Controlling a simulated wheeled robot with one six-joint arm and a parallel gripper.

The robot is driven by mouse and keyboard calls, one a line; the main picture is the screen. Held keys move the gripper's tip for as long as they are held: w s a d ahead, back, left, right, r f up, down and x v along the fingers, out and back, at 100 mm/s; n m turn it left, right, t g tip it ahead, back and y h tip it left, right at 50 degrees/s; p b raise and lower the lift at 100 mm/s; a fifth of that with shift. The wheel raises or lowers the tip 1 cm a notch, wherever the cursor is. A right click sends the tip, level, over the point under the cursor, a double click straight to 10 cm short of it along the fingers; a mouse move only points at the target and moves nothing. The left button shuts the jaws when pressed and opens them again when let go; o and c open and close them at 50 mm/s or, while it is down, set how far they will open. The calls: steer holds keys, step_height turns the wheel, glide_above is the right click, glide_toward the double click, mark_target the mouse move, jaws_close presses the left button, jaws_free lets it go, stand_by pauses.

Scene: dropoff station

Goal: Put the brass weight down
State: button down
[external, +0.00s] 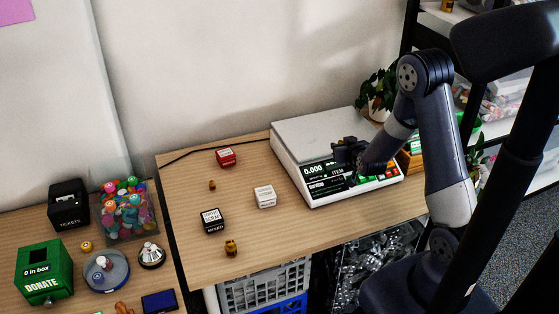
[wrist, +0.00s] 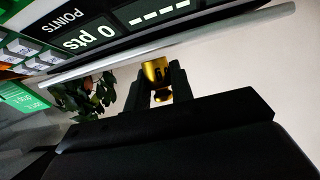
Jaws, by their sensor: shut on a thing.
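My gripper (external: 350,155) is in front of the scale (external: 312,128), close to its display panel, which reads 0.000 and ITEM. In the wrist view my gripper (wrist: 160,82) is shut on a small shiny brass weight (wrist: 156,70), held between its dark fingers. In the external view the held weight cannot be made out against the gripper. The scale's platform looks bare. Two other small brass pieces stand on the wooden table: a tiny one (external: 212,185) at the middle left and a bigger one (external: 231,248) near the front edge.
A red block (external: 226,157), a white block (external: 265,196) and a black block (external: 212,220) lie on the table left of the scale, with bare wood between. A potted plant (external: 378,90) stands behind the scale. A green donation box (external: 43,272) is far left.

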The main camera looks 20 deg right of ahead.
steer(key=w+a+r+h, duration=0.1)
steer(key=w, duration=0.1)
steer(key=w+a+r+m+h+b, duration=0.1)
steer(key=w, duration=0.2)
steer(key=w+a+r+m+b, duration=0.1)
steer(key=w, duration=0.2)
steer(key=shift+w+a+r+g+h, duration=0.2)
steer(key=shift+g+h, duration=0.1)
steer(key=shift+h, duration=0.1)
steer(key=w+a+m, duration=0.1)
steer(key=a, duration=0.1)
steer(key=w+a+m+h+b, duration=0.1)
steer(key=a, duration=0.1)
steer(key=w+a+r+g+h+b, duration=0.1)
steer(key=shift+w+a+m, duration=0.35)
steer(key=shift+a+m, duration=0.05)
steer(key=s+a+f+m+g+h+b, duration=0.1)
steer(key=a+f+h+b, duration=0.15)
steer(key=a, duration=1.55)
steer(key=shift+y, duration=0.35)
steer(key=f, duration=0.2)
steer(key=f+b, duration=0.1)
steer(key=f, duration=0.1)
steer(key=a+f, duration=0.1)
steer(key=f, duration=0.1)
steer(key=shift+s+b, duration=0.15)
steer(key=shift+b, duration=0.15)
steer(key=shift+f, duration=2.25)
steer(key=shift+d+f, duration=0.1)
steer(key=shift+f, duration=0.35)
